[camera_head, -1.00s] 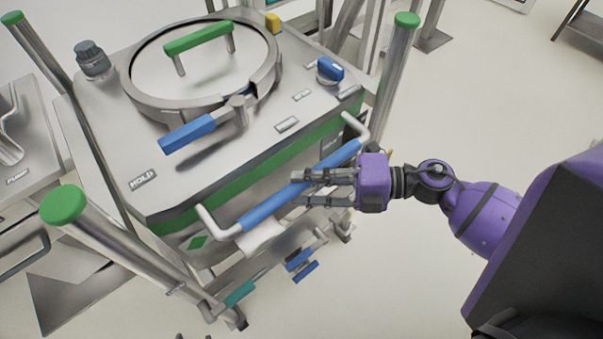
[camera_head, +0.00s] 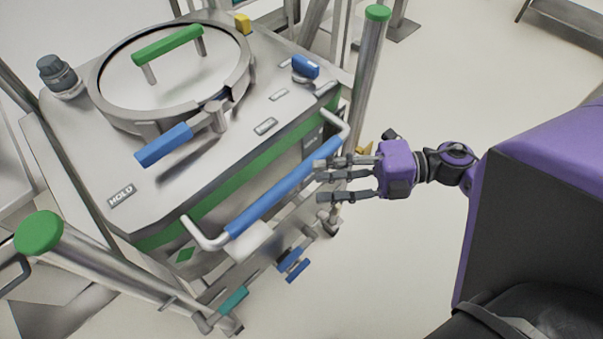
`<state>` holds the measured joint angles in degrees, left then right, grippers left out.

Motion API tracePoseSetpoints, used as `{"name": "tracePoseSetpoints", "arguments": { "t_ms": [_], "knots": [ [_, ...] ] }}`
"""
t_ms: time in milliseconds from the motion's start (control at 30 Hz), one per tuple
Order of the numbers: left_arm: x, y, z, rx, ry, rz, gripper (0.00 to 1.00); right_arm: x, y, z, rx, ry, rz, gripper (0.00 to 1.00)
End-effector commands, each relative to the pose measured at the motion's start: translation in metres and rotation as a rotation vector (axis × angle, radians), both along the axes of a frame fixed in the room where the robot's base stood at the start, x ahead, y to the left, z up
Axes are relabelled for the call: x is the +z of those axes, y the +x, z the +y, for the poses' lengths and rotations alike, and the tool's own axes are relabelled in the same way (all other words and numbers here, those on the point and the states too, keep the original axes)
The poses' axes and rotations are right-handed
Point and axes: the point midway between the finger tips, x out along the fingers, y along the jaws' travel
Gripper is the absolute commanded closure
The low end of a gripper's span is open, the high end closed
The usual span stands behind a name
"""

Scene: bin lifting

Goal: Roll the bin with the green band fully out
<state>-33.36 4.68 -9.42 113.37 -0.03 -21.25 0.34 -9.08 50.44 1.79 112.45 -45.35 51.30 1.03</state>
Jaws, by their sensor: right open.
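The steel bin with the green band (camera_head: 215,207) stands between posts. It has a round lid (camera_head: 170,75) with a green handle and a blue lever (camera_head: 163,145). A push bar with a blue grip (camera_head: 268,190) runs along its near side on white brackets. My right gripper (camera_head: 327,180) is open, its fingers pointing left near the right part of the push bar. The upper fingertip overlaps the bar's edge in the picture; whether it touches, I cannot tell. The fingers are not closed around the bar. My left gripper is not in view.
Green-capped posts stand at the near left (camera_head: 40,233) and far right (camera_head: 377,14) of the bin. Blue (camera_head: 293,262) and teal (camera_head: 233,299) pedals sit low below the bar. The floor (camera_head: 385,275) at lower right is clear.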

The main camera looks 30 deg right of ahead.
Motion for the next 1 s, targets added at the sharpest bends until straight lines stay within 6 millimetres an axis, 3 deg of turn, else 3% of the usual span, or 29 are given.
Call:
{"name": "tracePoseSetpoints", "arguments": {
  "t_ms": [233, 633, 800, 1000],
  "knots": [
    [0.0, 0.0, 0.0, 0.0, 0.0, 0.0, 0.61, 0.004, -0.013, -0.029, 0.0, 0.001, 0.002, 0.59],
    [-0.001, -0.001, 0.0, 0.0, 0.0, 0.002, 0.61, 0.002, -0.016, -0.032, -0.001, 0.002, 0.007, 0.59],
    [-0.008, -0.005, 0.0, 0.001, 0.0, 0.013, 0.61, -0.017, -0.041, -0.004, -0.011, 0.129, 0.083, 0.59],
    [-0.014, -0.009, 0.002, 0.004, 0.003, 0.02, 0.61, -0.019, -0.051, 0.025, -0.151, 0.288, -0.037, 0.59]
  ]
}}
